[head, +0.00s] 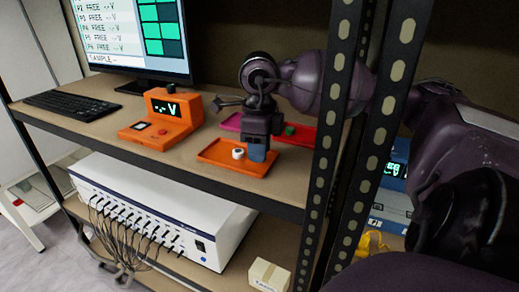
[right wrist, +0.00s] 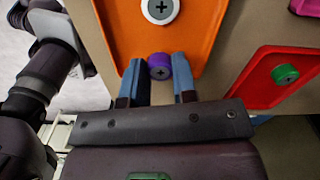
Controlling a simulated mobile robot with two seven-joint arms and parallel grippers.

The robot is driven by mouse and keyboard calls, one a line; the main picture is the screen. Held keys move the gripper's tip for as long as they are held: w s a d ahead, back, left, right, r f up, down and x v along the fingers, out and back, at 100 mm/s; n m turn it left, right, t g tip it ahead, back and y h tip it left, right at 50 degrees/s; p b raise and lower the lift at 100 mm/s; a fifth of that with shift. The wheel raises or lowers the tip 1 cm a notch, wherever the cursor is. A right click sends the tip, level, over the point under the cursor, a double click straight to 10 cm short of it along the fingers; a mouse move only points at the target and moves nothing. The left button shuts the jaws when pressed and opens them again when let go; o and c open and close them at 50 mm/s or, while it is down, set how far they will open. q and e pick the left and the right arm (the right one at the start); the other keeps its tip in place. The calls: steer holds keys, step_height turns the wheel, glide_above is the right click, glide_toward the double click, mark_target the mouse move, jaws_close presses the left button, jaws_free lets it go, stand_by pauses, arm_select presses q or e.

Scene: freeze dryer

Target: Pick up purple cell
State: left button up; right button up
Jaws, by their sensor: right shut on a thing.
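The purple cell (right wrist: 159,60) is a small round piece with a grey and black centre, between the two blue fingers of my right gripper (right wrist: 158,72) in the right wrist view. The fingers are shut on it. In the head view my right gripper (head: 257,153) points down over the right part of the orange tray (head: 207,156) and hides the purple cell. I cannot tell whether the cell touches the tray. A white cell (head: 238,153) sits in the same tray, left of the fingers; it also shows in the right wrist view (right wrist: 160,9).
Behind are a pink tray (head: 231,122) and a red tray (head: 304,134) with a green cell (head: 290,130). An orange tester (head: 170,118) stands left. Perforated shelf posts (head: 335,110) stand close right of the gripper.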

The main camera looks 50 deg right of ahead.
step_height(320, 180, up, 19)
steer(key=p, duration=0.1)
steer(key=shift+s, duration=0.1)
stand_by(0.3)
